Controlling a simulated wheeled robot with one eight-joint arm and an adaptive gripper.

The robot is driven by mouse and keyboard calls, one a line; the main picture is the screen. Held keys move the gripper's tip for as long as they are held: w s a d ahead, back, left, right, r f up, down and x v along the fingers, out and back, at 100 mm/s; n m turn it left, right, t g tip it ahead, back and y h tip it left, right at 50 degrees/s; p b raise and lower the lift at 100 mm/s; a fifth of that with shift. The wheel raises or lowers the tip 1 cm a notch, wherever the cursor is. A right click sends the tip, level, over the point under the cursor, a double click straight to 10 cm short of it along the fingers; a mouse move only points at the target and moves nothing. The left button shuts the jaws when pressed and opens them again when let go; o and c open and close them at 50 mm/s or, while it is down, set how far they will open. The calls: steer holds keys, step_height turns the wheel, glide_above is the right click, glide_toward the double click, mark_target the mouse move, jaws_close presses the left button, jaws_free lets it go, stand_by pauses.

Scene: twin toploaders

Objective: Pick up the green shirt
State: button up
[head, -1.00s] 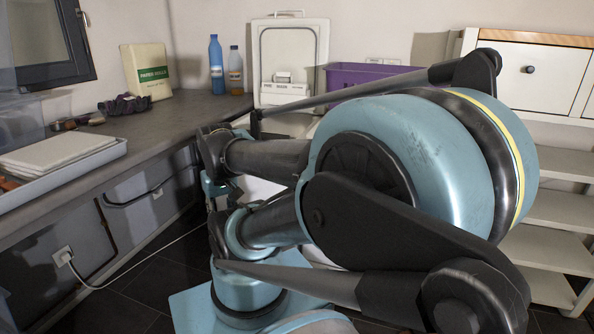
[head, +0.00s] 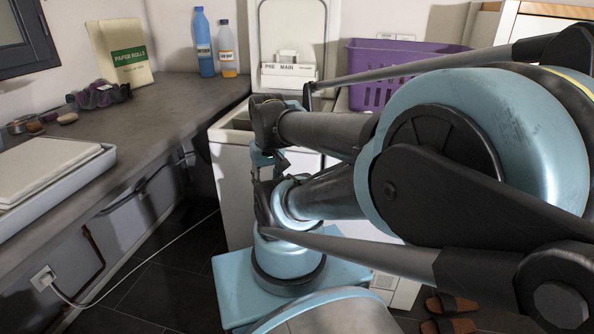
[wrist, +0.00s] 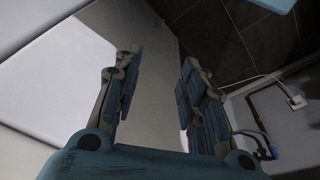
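The green shirt is not seen in either view. A white top-loading washer (head: 232,199) stands past the counter's end with its lid (head: 292,38) raised. My arm hides much of its top and front, and the inside of its drum is not visible. My gripper (wrist: 161,62) is open and empty in the wrist view, its blue-padded fingers apart over a pale panel and the dark floor. In the head view my gripper (head: 262,168) is small and partly hidden by my arm, in front of the washer.
A purple basket (head: 375,92) stands behind my arm.

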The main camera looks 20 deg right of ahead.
steer(key=w+r+m+t+y, duration=0.2)
steer(key=w+r, duration=0.8)
steer(key=w, duration=0.3)
steer(key=w+r+m+t+y, duration=0.1)
steer(key=w+r+y, duration=0.1)
steer(key=w+r, duration=0.95)
steer(key=w+d+f+m+g+h, duration=0.2)
steer(key=w+d+f+g, duration=0.1)
steer(key=d+f, duration=0.65)
steer(key=w+d+f+m+g+h, duration=0.2)
steer(key=w+d+f, duration=0.35)
steer(key=d, duration=0.75)
steer(key=f, duration=0.4)
steer(key=s+f, duration=0.1)
steer(key=f, duration=0.7)
steer(key=shift+s+a+f, duration=0.3)
steer(key=shift+s+f, duration=0.05)
steer(key=shift+s, duration=0.05)
steer(key=shift+a+f, duration=0.2)
steer(key=shift+f, duration=2.4)
jaws_close()
